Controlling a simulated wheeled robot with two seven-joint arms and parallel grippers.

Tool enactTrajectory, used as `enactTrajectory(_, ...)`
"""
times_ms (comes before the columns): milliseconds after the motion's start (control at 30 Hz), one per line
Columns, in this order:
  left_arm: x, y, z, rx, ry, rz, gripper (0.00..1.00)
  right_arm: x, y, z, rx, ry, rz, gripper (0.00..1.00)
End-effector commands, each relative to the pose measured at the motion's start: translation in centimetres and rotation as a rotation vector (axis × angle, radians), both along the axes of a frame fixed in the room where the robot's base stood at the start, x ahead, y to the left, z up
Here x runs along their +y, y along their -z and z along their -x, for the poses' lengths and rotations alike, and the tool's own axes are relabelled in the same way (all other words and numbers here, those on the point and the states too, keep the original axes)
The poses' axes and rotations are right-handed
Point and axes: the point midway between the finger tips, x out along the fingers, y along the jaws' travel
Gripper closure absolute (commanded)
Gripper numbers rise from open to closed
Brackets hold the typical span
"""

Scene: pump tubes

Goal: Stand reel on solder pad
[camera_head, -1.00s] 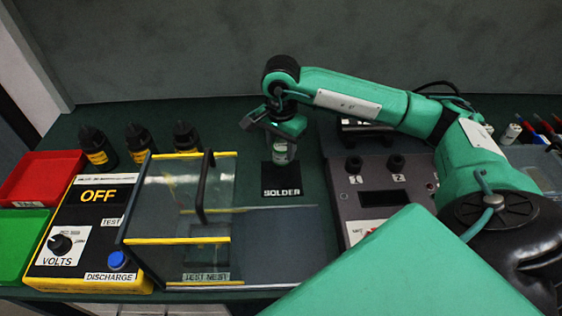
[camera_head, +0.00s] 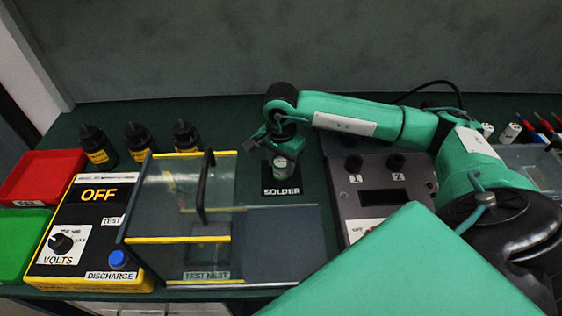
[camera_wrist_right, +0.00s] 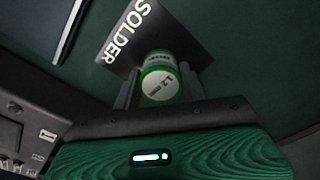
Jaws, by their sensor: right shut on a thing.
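The solder reel (camera_head: 282,167) is a small white and green cylinder, held roughly upright over the black solder pad (camera_head: 281,191) with its "SOLDER" lettering. My right gripper (camera_head: 283,157) is shut on the reel from above. My left gripper is not in view.
A clear test-nest box (camera_head: 185,205) with yellow edges stands left of the pad. A grey control unit (camera_head: 375,190) stands to the right. Several dark bottles (camera_head: 137,143) stand at the back left. Red (camera_head: 42,175) and green (camera_head: 22,240) bins lie far left.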

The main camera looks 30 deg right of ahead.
Motion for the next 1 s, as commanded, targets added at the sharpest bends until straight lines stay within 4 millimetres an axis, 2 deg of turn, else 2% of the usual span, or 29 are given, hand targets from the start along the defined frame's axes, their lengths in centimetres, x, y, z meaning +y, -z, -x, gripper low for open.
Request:
enactTrajectory(33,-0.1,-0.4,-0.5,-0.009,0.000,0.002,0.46,0.0,0.0,0.0,0.000,0.000,0.000,0.56)
enactTrajectory(133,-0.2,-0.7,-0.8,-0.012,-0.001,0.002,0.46,0.0,0.0,0.0,0.000,0.000,0.000,0.36)
enactTrajectory(567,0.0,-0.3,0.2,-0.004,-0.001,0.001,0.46,0.0,-0.3,0.0,0.000,0.000,0.000,0.36)
enactTrajectory(633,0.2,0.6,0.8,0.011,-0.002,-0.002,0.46,0.0,-1.4,-0.1,-0.005,0.000,-0.001,0.36)
enactTrajectory(733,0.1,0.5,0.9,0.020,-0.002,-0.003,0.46,0.0,-3.5,-0.2,-0.006,0.000,0.000,0.36)
enactTrajectory(833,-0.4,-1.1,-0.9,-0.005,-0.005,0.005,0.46,0.0,-5.8,-0.1,-0.006,-0.001,0.000,0.36)
enactTrajectory(1000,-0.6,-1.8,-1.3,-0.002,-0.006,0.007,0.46,0.0,-9.3,-0.1,-0.005,0.000,-0.001,0.36)
